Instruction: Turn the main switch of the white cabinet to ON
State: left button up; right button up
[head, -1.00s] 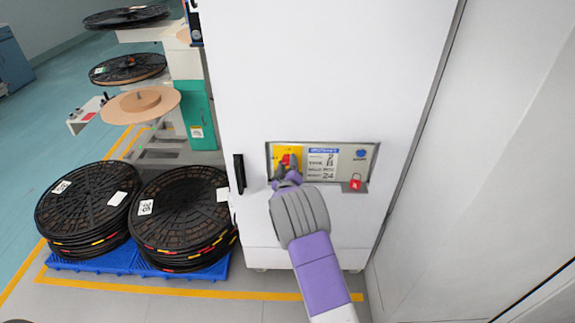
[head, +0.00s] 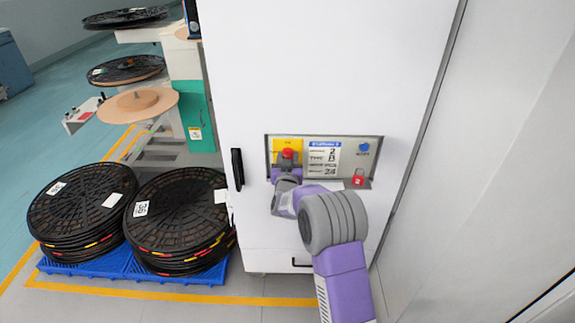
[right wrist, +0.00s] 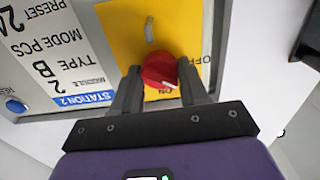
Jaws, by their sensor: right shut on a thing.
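The white cabinet (head: 325,70) fills the middle of the head view, with a control panel (head: 350,165) low on its front. The main switch, a red knob (head: 288,154) on a yellow plate, also shows in the right wrist view (right wrist: 158,68). That view is upside down: ON is printed below the knob and OFF to its right. The knob's white mark points down, slightly right, near ON. My right gripper (head: 287,167) is shut on the knob, one finger on each side in the wrist view (right wrist: 160,84). My left gripper is out of view.
Stacked black reels (head: 180,215) stand on blue pallets (head: 190,272) at left. A pale wall (head: 480,200) rises at right.

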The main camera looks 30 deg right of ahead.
jog(key=m, duration=0.3)
jog(key=shift+m, duration=0.4)
jog(key=m, duration=0.6)
jog(key=shift+m, duration=0.4)
jog(key=o, duration=1.1)
jog(key=shift+c, duration=0.2)
jog(key=shift+s, duration=0.1)
jog(key=v, duration=0.7)
jog(key=shift+a+p, duration=0.2)
jog(key=shift+p, duration=0.25)
jog(key=shift+s, duration=0.1)
